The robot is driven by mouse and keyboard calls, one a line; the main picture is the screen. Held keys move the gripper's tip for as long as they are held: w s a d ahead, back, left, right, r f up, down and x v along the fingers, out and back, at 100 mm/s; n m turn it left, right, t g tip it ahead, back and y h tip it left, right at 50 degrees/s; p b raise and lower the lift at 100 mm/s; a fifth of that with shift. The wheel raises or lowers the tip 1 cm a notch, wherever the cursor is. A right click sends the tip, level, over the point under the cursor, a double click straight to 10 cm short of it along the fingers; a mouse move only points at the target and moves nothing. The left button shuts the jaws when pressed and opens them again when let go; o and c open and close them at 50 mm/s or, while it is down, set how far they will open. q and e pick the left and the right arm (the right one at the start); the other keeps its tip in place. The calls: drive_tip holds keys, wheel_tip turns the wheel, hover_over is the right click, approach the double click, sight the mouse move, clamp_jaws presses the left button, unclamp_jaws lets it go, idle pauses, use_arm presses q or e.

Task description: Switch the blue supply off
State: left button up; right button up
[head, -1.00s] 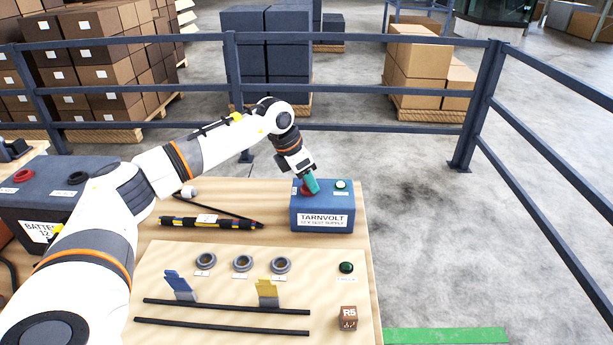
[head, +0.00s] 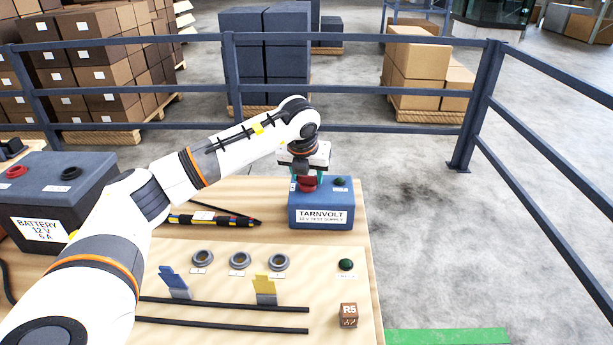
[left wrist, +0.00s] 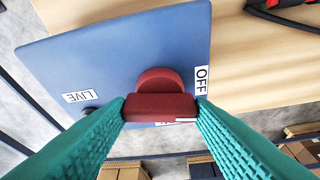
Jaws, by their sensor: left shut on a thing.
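The blue supply (head: 321,216), labelled TARNVOLT, stands at the right back of the bench. Its red knob (head: 307,183) shows large in the left wrist view (left wrist: 160,105). My left gripper (head: 306,174) points down over the supply, its teal fingers (left wrist: 160,112) shut on the two ends of the knob's bar. The bar's white mark (left wrist: 186,120) is at its right end, on the side of the OFF label (left wrist: 202,80). Another label is mostly hidden behind the bar. The lamp (head: 339,181) on the supply is dark green, beside the LIVE label (left wrist: 77,97). My right gripper is not in view.
A battery (head: 62,196) stands at the bench's left. The board in front holds grey rings (head: 240,260), a blue tab (head: 173,280), a yellow tab (head: 264,286), black rails (head: 225,321), a dark green lamp (head: 345,264) and an R5 block (head: 349,315). A railing (head: 380,128) runs behind.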

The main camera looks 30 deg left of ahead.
use_arm(q)
drive_tip(key=shift+n+y, duration=0.4)
drive_tip(key=shift+n, duration=0.6)
drive_tip(key=o, duration=1)
drive_tip(key=shift+r+b, duration=0.1)
drive_tip(key=shift+b, duration=0.2)
drive_tip(key=v, duration=0.6)
drive_tip(key=b+v, duration=0.1)
drive_tip(key=v, duration=0.5)
drive_tip(key=shift+w+d, duration=0.1)
drive_tip(key=shift+w, duration=0.15)
